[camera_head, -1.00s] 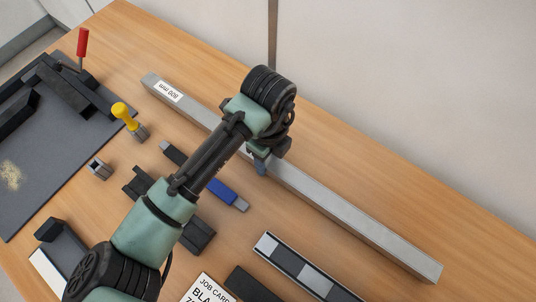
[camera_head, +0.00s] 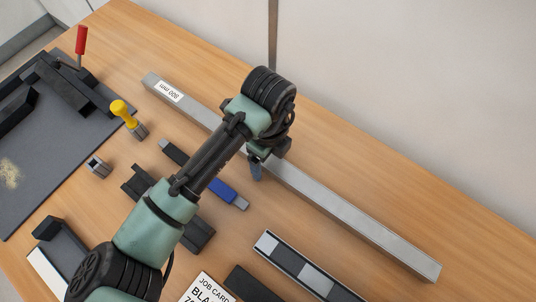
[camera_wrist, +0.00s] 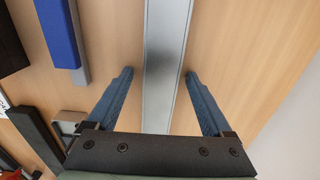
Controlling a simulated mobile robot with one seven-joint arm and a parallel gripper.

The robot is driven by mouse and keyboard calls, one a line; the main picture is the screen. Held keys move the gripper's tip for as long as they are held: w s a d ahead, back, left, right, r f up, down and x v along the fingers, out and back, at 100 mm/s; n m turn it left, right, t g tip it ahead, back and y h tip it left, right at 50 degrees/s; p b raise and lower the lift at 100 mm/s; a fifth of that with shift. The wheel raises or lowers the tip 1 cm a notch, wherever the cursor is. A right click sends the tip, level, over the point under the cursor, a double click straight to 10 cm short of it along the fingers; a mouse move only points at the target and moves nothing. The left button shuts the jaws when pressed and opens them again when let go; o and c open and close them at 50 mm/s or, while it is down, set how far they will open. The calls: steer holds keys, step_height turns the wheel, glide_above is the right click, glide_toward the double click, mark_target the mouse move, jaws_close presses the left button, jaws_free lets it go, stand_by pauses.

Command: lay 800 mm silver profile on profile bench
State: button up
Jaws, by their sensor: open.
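The silver profile (camera_head: 345,217) is a long grey bar lying diagonally across the wooden table, with an "800 mm" label (camera_head: 170,91) at its far left end. It also shows in the wrist view (camera_wrist: 166,60), running up the middle. My gripper (camera_wrist: 159,75) is open, with one blue finger on each side of the bar and gaps to both sides. In the head view my gripper (camera_head: 256,172) is over the bar's middle, and my arm hides part of the bar. Whether the fingertips are above or beside the bar's sides I cannot tell.
A dark grey board (camera_head: 60,165) with black blocks and a red-handled clamp (camera_head: 81,45) lies at left. A yellow-knobbed stamp (camera_head: 124,113), a blue-and-grey piece (camera_head: 222,189), a striped bar (camera_head: 305,268) and a job card (camera_head: 207,290) lie nearer. The table behind the profile is clear.

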step_height(320, 180, up, 19)
steer(key=p, duration=0.5)
steer(key=shift+p, duration=0.4)
